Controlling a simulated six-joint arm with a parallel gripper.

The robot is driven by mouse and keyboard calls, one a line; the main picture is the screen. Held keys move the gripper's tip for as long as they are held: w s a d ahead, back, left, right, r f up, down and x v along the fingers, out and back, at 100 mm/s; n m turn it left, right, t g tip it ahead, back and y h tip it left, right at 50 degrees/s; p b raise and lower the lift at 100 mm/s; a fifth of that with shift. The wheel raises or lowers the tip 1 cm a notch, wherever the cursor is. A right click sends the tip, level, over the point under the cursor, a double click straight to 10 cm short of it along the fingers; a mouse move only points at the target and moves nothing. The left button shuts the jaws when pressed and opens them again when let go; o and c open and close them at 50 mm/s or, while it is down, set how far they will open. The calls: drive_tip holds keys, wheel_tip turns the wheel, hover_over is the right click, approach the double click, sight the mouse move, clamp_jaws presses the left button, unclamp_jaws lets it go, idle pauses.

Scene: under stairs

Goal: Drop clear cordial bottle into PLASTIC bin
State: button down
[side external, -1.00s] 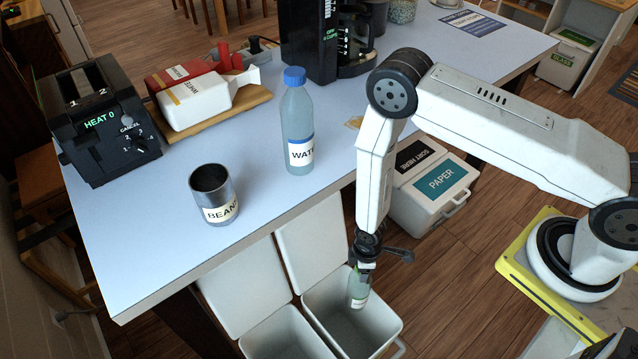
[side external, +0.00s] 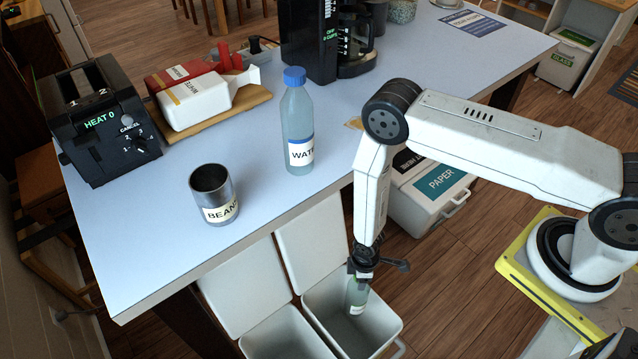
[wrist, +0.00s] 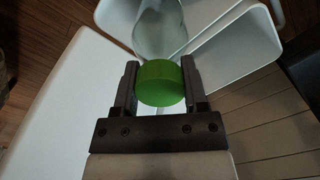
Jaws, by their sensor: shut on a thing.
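My gripper (side external: 362,272) points down over an open white bin (side external: 385,325) in front of the table. It is shut on a clear bottle (side external: 356,297), which hangs upright with its lower part inside the bin opening. In the wrist view, my gripper (wrist: 160,85) has its two fingers on either side of the bottle's green cap (wrist: 160,83). The clear bottle body (wrist: 160,30) shows beyond the cap. The bin's own label is not visible, so I cannot read which kind it is.
Another open white bin (side external: 270,335) stands to the left. A closed bin marked PAPER (side external: 440,182) is behind on the right. On the table (side external: 130,240) are a water bottle (side external: 298,125), a bean can (side external: 213,195) and a toaster (side external: 105,125). A GLASS bin (side external: 566,62) stands far right.

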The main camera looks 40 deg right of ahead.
drive_tip(key=shift+f, duration=1.25)
drive_tip(key=shift+c, duration=0.2)
unclamp_jaws()
drive_tip(key=shift+r, duration=3.95)
